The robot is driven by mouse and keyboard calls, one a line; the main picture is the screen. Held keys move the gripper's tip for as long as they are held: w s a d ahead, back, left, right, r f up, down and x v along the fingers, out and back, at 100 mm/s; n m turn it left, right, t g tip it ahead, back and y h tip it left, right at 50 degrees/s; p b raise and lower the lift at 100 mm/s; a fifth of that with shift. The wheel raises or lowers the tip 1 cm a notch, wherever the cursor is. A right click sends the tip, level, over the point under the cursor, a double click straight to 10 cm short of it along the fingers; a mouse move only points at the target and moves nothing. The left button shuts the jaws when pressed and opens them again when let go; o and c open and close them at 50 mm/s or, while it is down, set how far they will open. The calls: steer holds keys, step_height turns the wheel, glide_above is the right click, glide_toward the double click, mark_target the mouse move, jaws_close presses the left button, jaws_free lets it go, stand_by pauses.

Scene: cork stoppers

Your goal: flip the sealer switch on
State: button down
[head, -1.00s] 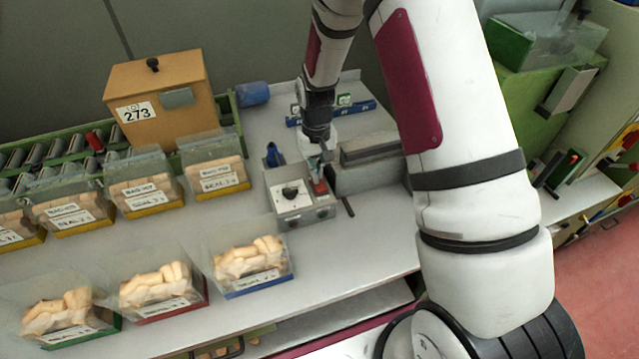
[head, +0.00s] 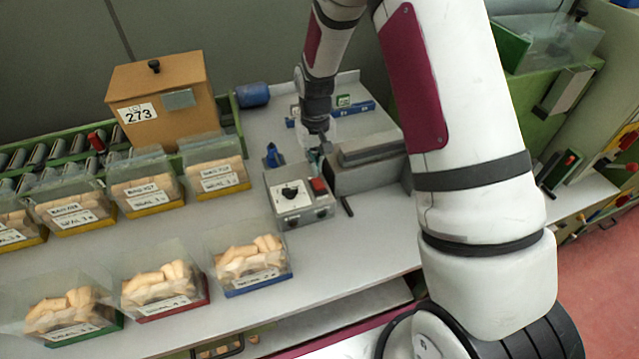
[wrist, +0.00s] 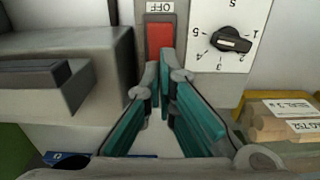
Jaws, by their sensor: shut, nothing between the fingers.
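The sealer's grey control box (head: 299,213) stands on the bench, with a red switch (head: 318,185) and a dial (head: 289,193) on its top. In the wrist view the red switch (wrist: 160,42) sits beside an OFF label (wrist: 160,8), and the black dial knob (wrist: 231,41) is to its right. Which way the rocker is tilted I cannot tell.
The grey sealer body (head: 366,171) stands right beside the box. Trays of cork stoppers (head: 248,262) sit in front and to the left. An orange box marked 273 (head: 165,95) and a blue cylinder (head: 254,95) are behind.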

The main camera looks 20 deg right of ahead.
steer(key=shift+r+p, duration=0.4)
steer(key=shift+r, duration=1.45)
steer(key=shift+r, duration=0.1)
step_height(320, 180, up, 10)
steer(key=t, duration=0.1)
glide_above(316, 180)
steer(key=s, duration=0.3)
steer(key=s+r+t, duration=0.2)
steer(key=s+r, duration=0.5)
steer(key=r, duration=0.4)
steer(key=s+r+t, duration=0.1)
steer(key=s+r, duration=0.3)
steer(key=s, duration=0.5)
steer(key=s+r+t, duration=0.1)
steer(key=s+r, duration=0.3)
steer(key=s, duration=0.5)
steer(key=shift+s+t, duration=0.25)
steer(key=shift+t, duration=0.05)
steer(key=shift+r, duration=0.1)
